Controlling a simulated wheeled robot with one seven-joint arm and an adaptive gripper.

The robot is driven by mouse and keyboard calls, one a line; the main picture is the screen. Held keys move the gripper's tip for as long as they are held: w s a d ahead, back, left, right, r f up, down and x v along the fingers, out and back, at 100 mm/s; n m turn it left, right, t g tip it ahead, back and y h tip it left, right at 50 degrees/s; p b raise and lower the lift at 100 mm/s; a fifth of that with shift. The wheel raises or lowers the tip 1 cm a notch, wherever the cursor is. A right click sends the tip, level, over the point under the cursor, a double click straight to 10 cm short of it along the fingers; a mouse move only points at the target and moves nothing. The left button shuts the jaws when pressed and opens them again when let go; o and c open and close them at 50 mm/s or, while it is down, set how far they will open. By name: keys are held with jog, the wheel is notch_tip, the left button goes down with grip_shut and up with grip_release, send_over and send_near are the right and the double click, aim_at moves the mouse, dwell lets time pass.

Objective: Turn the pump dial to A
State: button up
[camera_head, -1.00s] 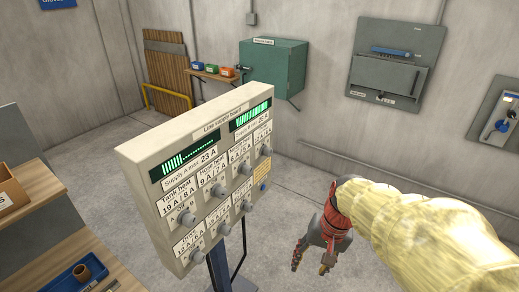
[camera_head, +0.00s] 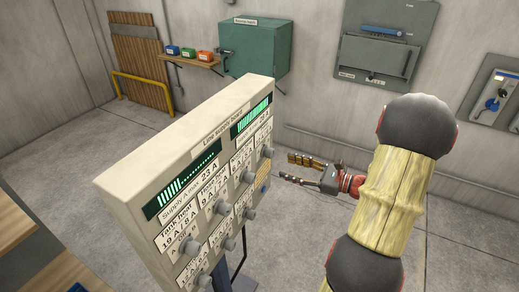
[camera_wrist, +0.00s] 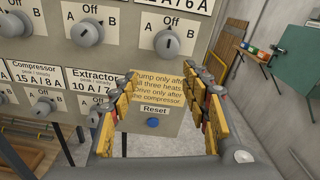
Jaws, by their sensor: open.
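The beige line supply board (camera_head: 140,185) stands at centre left in the head view, with two rows of grey dials under two green bar displays. I cannot read which dial is the pump's. In the wrist view, an upper-right dial (camera_wrist: 168,42) and another upper dial (camera_wrist: 88,33) have Off, A and B marks. Below are the Compressor dial (camera_wrist: 42,106) and Extractor dial (camera_wrist: 97,116). My gripper (camera_head: 287,169) is open and empty, right of the board, fingers pointing left. In the wrist view its fingers (camera_wrist: 160,72) flank the yellow note, apart from the dials.
A blue Reset button (camera_wrist: 152,122) sits under the yellow note (camera_wrist: 155,88). A green cabinet (camera_head: 258,47) and a shelf with small bins (camera_head: 190,57) are on the back wall. A wooden shelf unit (camera_head: 15,225) stands at left. Open floor lies between board and wall.

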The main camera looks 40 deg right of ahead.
aim_at(273, 155)
jog(key=shift+m+t, duration=0.4)
jog(key=shift+t, duration=0.1)
jog(key=w, duration=0.2)
jog(key=w+a+r, duration=0.1)
jog(key=w, duration=0.2)
jog(key=w+a+r+b, duration=0.1)
jog(key=w, duration=0.1)
jog(key=shift+w+a, duration=0.15)
jog(key=shift+w, duration=0.1)
jog(key=shift+c, duration=0.7)
jog(key=c, duration=1)
